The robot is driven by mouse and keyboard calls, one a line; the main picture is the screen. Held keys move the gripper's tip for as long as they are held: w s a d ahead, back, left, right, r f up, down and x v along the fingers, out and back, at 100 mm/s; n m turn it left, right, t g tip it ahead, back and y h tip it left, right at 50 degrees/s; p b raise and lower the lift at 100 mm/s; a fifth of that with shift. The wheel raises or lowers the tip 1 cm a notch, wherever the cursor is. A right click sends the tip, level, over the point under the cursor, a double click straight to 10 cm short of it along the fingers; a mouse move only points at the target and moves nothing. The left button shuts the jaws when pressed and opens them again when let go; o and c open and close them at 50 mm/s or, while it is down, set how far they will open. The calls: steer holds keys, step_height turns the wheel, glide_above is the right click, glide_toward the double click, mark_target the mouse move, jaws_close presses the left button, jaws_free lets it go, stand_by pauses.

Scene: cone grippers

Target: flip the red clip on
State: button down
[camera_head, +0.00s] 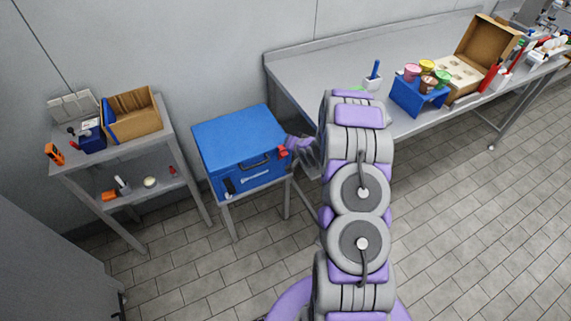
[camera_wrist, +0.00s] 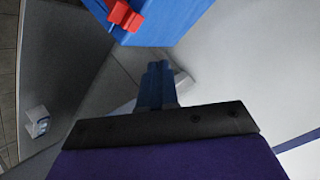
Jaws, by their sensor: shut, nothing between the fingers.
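A blue case (camera_head: 238,146) with its lid down sits on a small metal stand. A red clip (camera_head: 283,153) is on its front face near the right corner, and a black clip (camera_head: 229,186) is near the left corner. The red clip also shows at the top of the wrist view (camera_wrist: 124,15), on the blue case edge (camera_wrist: 160,22). My gripper (camera_head: 291,146) is beside the case's right front corner, close to the red clip. In the wrist view its blue fingers (camera_wrist: 157,70) are together and empty, apart from the clip. Whether they touch the case is unclear.
A metal shelf unit (camera_head: 115,150) with a cardboard box (camera_head: 134,118) stands left of the case. A long steel bench (camera_head: 300,70) stands right, holding a blue cup rack (camera_head: 416,101) and an open carton (camera_head: 487,45). The tiled floor in front is clear.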

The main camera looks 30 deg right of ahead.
steer(key=s+d+f+m+t+y, duration=0.1)
steer(key=d+f+m+t, duration=0.25)
steer(key=f, duration=0.55)
steer(key=s+a+f+m+t+b, duration=0.2)
steer(key=s+f+m+t, duration=0.5)
steer(key=s, duration=0.5)
steer(key=g+b, duration=0.1)
steer(key=b, duration=0.1)
glide_toward(282, 154)
steer(key=x, duration=0.6)
steer(key=shift+s+d+f+n, duration=0.1)
steer(key=shift+d+n, duration=0.25)
steer(key=shift+d, duration=0.2)
steer(key=shift+a+g, duration=0.1)
steer(key=shift+g, duration=0.15)
